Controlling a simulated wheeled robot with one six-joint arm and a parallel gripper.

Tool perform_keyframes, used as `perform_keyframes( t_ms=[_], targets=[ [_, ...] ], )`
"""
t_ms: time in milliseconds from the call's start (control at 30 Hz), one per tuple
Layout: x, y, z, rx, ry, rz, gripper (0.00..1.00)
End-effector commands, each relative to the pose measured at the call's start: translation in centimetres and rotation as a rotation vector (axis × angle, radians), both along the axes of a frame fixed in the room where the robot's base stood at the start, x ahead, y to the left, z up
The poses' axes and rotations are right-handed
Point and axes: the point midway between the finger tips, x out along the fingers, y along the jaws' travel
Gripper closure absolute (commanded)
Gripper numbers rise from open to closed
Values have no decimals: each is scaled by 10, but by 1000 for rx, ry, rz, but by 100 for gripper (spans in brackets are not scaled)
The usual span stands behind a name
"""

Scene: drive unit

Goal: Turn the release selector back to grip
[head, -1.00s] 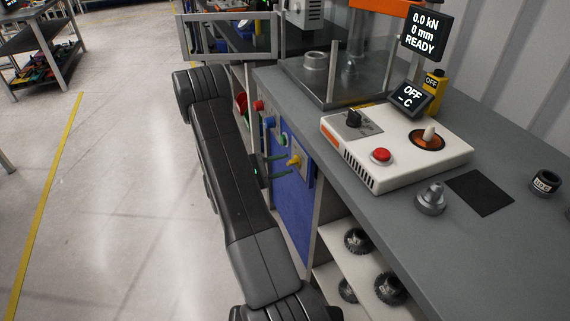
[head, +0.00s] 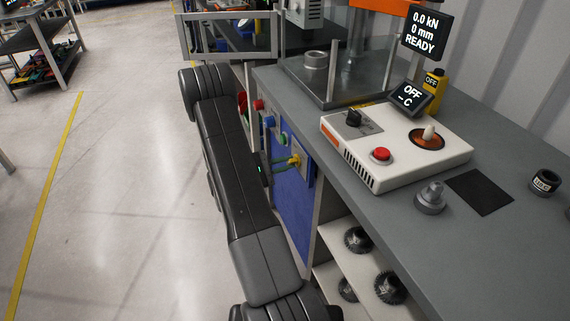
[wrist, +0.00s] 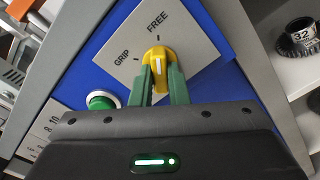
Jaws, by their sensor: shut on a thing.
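The yellow release selector (wrist: 158,68) sits on a light plate marked GRIP at the left and FREE at the upper right. Its white pointer line points up the picture, roughly at the mark by FREE. My gripper (wrist: 162,80) is shut on the selector, with a green finger on each side of it. In the head view the selector (head: 294,161) shows on the blue front panel, with my gripper's fingers (head: 283,162) reaching it from the left. Part of the knob is hidden by the fingers.
A green button (wrist: 103,100) lies just left of my gripper in the wrist view. A red button (head: 258,105) sits farther along the panel. The grey bench top (head: 390,215) overhangs the panel. Gears stand on the shelf (head: 335,270) at the right. Floor on the left is clear.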

Motion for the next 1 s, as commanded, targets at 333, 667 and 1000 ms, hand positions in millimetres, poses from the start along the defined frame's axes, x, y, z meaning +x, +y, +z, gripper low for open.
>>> perform_keyframes(
  t_ms=[333, 667, 1000],
  targets=[
    [0, 0, 0, -80, 193, 0, 100],
    [-1, 0, 1, -199, 481, -1, 100],
    [-1, 0, 1, -323, 779, 0, 100]
  ],
)
